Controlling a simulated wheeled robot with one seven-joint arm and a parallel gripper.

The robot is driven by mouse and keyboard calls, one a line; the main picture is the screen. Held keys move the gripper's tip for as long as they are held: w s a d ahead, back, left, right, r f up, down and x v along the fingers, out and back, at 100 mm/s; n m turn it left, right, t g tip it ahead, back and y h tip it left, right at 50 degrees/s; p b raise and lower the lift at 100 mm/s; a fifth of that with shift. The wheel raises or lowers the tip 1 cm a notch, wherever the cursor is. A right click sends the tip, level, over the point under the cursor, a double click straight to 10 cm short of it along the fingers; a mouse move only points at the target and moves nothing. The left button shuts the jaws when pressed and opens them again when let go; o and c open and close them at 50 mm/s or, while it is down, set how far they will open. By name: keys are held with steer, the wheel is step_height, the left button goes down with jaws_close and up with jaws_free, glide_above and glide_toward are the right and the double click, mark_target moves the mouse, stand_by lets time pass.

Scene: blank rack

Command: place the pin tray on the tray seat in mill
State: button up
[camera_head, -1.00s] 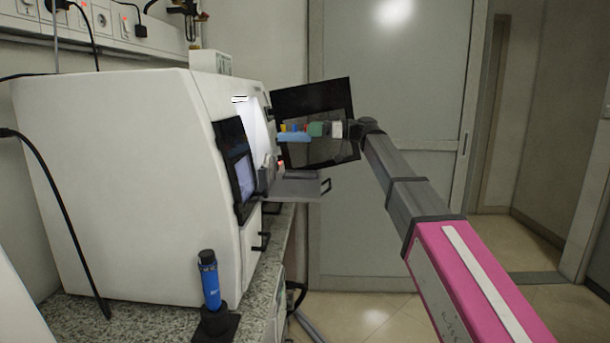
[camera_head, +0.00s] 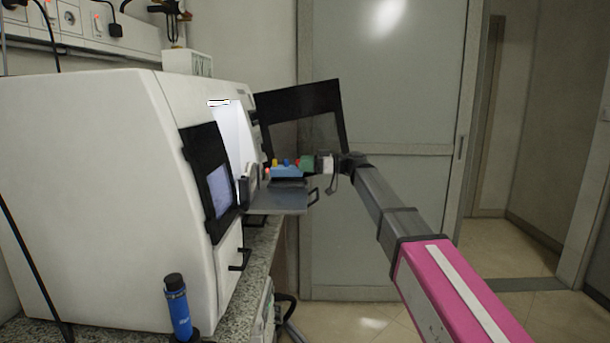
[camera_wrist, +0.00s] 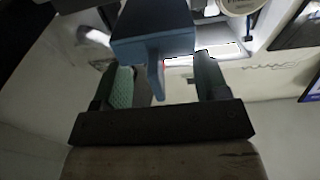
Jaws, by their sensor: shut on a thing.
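The pin tray (camera_head: 288,172) is a small blue block with yellow, blue and red pins standing on it. It is level, just above the grey pull-out shelf (camera_head: 278,201) at the mill's opening; I cannot tell whether they touch. The mill (camera_head: 110,160) is a large white machine with its doors open. My gripper (camera_head: 304,166) is shut on the tray from the right. In the wrist view the tray's blue underside and tab (camera_wrist: 153,45) show between the fingers (camera_wrist: 162,78). The tray seat itself is hidden or too small to make out.
Dark-framed open doors (camera_head: 210,185) (camera_head: 305,105) stand on both sides of the mill's opening. A blue bottle-like tool (camera_head: 179,308) stands on the granite counter in front of the mill. Open floor lies to the right.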

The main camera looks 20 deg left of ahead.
steer(key=shift+f, duration=1.7)
steer(key=o, duration=1)
steer(key=shift+f, duration=0.1)
steer(key=shift+c, duration=0.2)
